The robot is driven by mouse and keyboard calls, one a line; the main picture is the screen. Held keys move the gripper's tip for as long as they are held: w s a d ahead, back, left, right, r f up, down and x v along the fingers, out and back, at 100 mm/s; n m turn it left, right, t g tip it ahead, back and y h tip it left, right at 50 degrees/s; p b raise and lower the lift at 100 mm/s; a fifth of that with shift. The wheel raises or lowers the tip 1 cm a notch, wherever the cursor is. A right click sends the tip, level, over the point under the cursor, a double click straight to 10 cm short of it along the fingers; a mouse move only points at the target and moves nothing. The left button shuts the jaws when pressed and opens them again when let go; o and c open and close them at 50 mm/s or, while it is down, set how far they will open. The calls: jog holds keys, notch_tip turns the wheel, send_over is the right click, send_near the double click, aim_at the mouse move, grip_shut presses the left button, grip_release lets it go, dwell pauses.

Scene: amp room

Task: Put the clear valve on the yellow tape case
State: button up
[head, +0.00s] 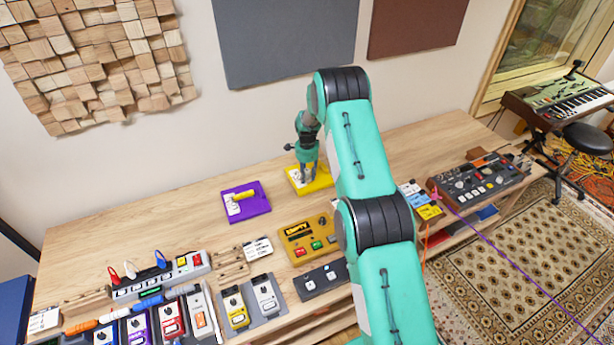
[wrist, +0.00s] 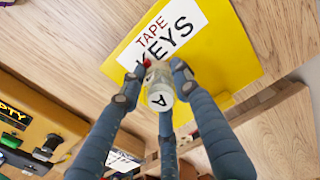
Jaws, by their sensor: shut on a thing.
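The yellow tape case (head: 321,183) lies flat on the wooden table beneath my gripper. In the wrist view the case (wrist: 225,62) shows a white label reading "TAPE KEYS". My gripper (head: 307,178) points down over the case. In the wrist view my gripper (wrist: 157,88) is shut on the clear valve (wrist: 160,92), a small pale cylinder marked "A" with a red bit at its side. The valve is over the case's label edge. I cannot tell whether it touches the case. In the head view the fingers hide the valve.
A purple tape case (head: 258,208) with a yellow cylinder (head: 244,195) on it lies to the left. A yellow-brown box (head: 308,240) and several pedals stand in front. A dark synthesizer (head: 480,178) is at the right. The table's back left is clear.

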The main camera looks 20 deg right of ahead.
aim_at(307, 171)
jog(key=o, duration=1.2)
jog(key=shift+c, duration=0.2)
jog(key=shift+r, duration=0.15)
jog(key=shift+s+r, duration=0.1)
jog(key=shift+r, duration=5.85)
jog(key=shift+a, duration=0.1)
